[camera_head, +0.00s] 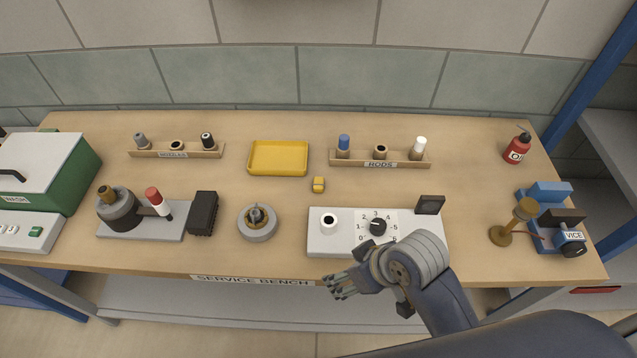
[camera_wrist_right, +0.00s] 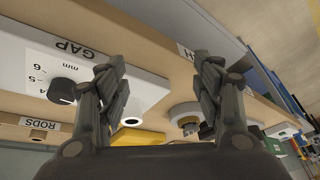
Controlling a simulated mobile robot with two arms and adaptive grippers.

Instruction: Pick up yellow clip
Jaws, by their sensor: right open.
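The small yellow clip (camera_head: 318,184) lies on the bench, just right of and below the yellow tray (camera_head: 278,158) and left of the rods rack. I cannot make out the clip in the right wrist view. My right gripper (camera_head: 342,284) is at the front edge of the bench, below the gap gauge and well short of the clip. In the right wrist view its two fingers (camera_wrist_right: 158,80) are spread apart with nothing between them. My left gripper is in no view.
The gap gauge block (camera_head: 343,240) stands between my right gripper and the clip. The rods rack (camera_head: 400,160) is right of the clip. A round grey fixture (camera_head: 257,224) sits to its lower left. A vice (camera_head: 556,220) and red oil bottle (camera_head: 517,149) are far right.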

